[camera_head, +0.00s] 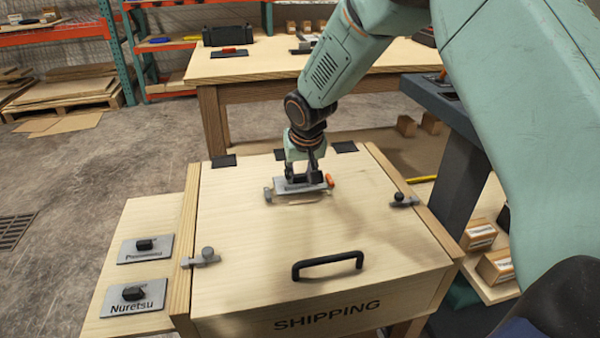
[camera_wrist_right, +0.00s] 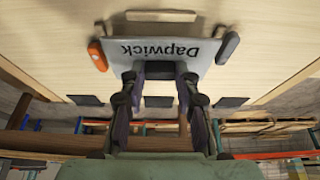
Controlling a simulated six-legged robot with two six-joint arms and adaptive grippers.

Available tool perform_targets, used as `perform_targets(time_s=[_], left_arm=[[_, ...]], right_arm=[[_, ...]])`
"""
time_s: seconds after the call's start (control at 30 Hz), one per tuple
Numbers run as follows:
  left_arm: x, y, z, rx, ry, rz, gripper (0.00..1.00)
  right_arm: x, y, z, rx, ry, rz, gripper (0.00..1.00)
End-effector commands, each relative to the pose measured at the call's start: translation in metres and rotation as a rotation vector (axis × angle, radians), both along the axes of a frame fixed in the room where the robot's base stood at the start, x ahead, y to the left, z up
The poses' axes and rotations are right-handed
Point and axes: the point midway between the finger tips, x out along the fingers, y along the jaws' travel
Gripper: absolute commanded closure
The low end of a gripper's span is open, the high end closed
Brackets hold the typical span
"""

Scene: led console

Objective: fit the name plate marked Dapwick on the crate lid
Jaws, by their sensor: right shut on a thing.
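The grey name plate marked Dapwick (camera_head: 297,187) is over the far half of the crate lid (camera_head: 235,225). Its lettering reads upside down in the wrist view (camera_wrist_right: 150,72). My right gripper (camera_head: 300,178) points down and is shut on the plate's dark handle, which also shows in the wrist view (camera_wrist_right: 153,72). An orange clip (camera_head: 330,181) and a grey clip (camera_head: 268,195) sit at the plate's two ends. I cannot tell whether the plate touches the lid. My left gripper is out of view.
The lid has a black handle (camera_head: 328,265) and side latches, left (camera_head: 202,257) and right (camera_head: 405,200). A side board (camera_head: 120,327) holds the Nuretsu plate (camera_head: 134,298) and another plate (camera_head: 145,248). A wooden bench (camera_head: 250,68) stands behind.

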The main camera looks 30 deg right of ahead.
Motion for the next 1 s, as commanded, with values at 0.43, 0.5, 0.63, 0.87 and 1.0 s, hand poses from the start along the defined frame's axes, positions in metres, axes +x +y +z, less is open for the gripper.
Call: perform_targets(time_s=[0.43,0.5,0.63,0.87,1.0], left_arm=[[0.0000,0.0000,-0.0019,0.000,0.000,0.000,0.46],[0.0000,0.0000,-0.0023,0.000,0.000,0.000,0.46],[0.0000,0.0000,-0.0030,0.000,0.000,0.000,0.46],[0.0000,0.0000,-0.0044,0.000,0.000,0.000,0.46],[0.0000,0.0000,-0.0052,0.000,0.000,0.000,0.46]], right_arm=[[0.0001,0.0000,-0.0029,0.000,0.000,0.000,1.00],[0.0001,0.0001,-0.0035,0.000,0.000,0.000,1.00],[0.0002,0.0000,-0.0049,0.000,-0.001,0.000,1.00],[0.0002,0.0001,-0.0072,0.000,-0.001,0.000,1.00],[0.0002,0.0000,-0.0086,0.000,-0.001,0.000,1.00]])
